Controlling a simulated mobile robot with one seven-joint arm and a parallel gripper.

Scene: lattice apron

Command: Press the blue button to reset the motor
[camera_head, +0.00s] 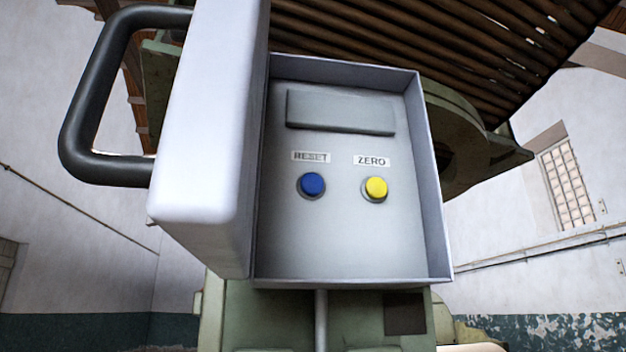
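The blue button (312,184) sits in a round metal ring on the left of a grey control panel, under a label reading RESET (311,157). A yellow button (376,188) is to its right under a label reading ZERO (372,161). Both are inside an open metal box (345,240) with raised side walls. A blank grey rectangle (340,112) is above the labels. Nothing covers the blue button. My gripper is not in view.
The box's thick white door (205,130) stands open on the left, with a large black handle (95,95) jutting out. Green machinery (265,315) is below and behind the box. A ribbed brown structure (430,45) is above. A wall window (568,185) is at right.

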